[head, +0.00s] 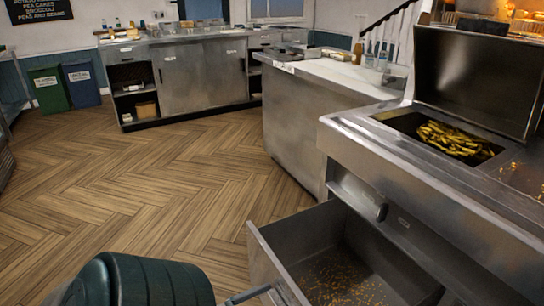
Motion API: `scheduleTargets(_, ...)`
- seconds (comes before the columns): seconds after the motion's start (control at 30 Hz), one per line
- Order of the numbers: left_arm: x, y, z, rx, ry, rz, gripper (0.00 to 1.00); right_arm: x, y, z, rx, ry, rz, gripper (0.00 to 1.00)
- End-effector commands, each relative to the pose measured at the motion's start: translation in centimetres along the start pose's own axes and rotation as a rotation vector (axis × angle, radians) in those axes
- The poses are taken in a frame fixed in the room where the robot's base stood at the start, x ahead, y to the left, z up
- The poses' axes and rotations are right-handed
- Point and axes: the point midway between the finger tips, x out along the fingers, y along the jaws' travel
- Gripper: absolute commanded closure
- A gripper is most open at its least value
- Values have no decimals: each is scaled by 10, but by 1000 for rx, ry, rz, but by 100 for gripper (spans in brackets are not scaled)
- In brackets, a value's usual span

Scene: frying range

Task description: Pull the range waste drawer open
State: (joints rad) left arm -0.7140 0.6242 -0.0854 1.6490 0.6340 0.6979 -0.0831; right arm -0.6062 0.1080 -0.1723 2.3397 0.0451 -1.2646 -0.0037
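The range waste drawer (262,258) stands pulled out from the front of the steel frying range (395,180), low at the bottom right. Its inside shows, with orange-brown crumbs (340,280) scattered over the floor of it. The near end of the drawer is cut off by the picture's lower edge. A thin metal bar (245,295) sticks out from the drawer front; I cannot tell whether it is the drawer's handle. A dark green rounded part, apparently mine, fills the bottom left beside the bar. Neither gripper's fingers can be seen.
Chips lie in the range's pan (458,139) below a raised steel lid (475,75). A steel-sided counter (295,125) stands behind the range. A cabinet (203,75) and two bins (50,90) (82,84) are farther back. The wooden floor (150,185) at left is clear.

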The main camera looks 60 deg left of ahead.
Motion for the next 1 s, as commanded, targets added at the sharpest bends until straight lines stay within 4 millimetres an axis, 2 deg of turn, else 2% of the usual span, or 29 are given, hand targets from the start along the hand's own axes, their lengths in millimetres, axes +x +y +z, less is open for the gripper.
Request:
scheduleTargets(0.37,-1,-1,0,1,-1,0,3,0,0,0,1,1,-1,69)
scheduleTargets(0.57,-13,-1,1,1,-3,-1,3,0,0,0,1,1,-1,69)
scheduleTargets(0.77,-41,-1,1,1,-4,-2,3,-1,0,0,0,-1,0,69)
scheduleTargets(1.0,-89,0,1,1,-5,-1,3,0,0,0,0,-3,1,69)
